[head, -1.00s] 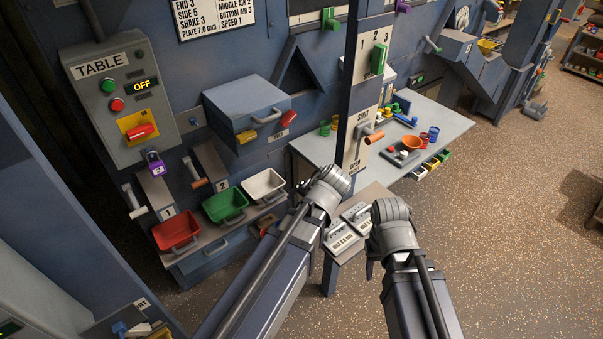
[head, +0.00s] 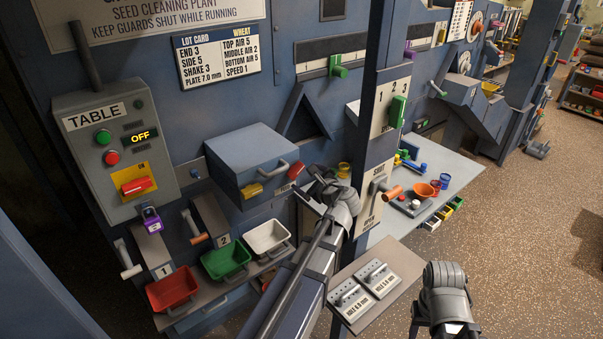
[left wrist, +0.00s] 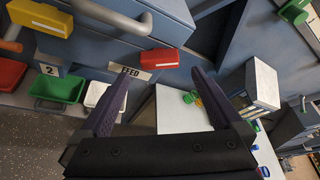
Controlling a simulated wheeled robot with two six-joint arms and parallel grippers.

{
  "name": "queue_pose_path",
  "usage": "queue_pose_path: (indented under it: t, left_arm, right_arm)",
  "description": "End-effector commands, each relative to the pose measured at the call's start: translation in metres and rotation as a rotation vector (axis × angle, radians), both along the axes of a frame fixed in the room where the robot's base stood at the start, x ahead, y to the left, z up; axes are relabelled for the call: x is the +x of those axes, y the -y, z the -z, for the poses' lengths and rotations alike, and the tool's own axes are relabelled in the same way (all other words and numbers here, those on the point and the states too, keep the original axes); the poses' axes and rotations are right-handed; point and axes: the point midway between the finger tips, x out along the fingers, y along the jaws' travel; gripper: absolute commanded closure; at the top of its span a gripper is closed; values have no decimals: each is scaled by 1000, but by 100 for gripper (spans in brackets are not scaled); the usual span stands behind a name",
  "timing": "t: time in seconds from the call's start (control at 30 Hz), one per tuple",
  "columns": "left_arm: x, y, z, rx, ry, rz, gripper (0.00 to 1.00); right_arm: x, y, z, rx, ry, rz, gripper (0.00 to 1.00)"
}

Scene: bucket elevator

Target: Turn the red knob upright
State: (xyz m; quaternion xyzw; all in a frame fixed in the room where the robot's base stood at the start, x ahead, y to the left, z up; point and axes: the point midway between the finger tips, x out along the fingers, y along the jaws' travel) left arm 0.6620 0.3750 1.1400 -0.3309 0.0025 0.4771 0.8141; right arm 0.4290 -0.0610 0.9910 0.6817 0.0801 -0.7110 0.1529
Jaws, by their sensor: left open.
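A small red knob (head: 296,169) sits on the blue wall beside the drawer-like box, near a FEED label. In the left wrist view the red knob (left wrist: 165,58) lies roughly level, slightly tilted, just beyond the fingertips. My left gripper (left wrist: 158,72) is open and empty, its two dark fingers apart with the FEED label between and beyond them. In the head view my left gripper (head: 320,178) is dark and close to the knob, partly hidden by its own wrist. Another red handle (head: 137,185) on a yellow plate is on the TABLE panel, slightly tilted. My right jaws are hidden.
The blue box (head: 248,160) with a grey handle juts out left of the knob. A post with a SHUT/OPEN lever (head: 385,188) stands right of my left arm. Red (head: 171,288), green (head: 226,261) and white (head: 267,237) bins lie below. A white worktable (head: 455,170) is behind the post.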

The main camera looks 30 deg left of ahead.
Motion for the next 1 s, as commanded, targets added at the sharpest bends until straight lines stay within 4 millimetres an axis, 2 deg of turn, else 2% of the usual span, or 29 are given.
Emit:
queue_pose_path:
  t: [0.2,0.4,0.83,1.0]
  left_arm:
    - [22,-28,15,-3,1,-4,0]
    - [33,-45,21,-2,1,-3,0]
    - [36,-52,22,-3,2,-2,0]
    - [36,-51,22,-3,2,-2,19]
  right_arm:
    - [0,0,14,0,0,1,50]
    - [0,0,21,0,0,1,50]
    - [0,0,22,0,0,1,50]
    - [0,0,22,0,0,1,50]
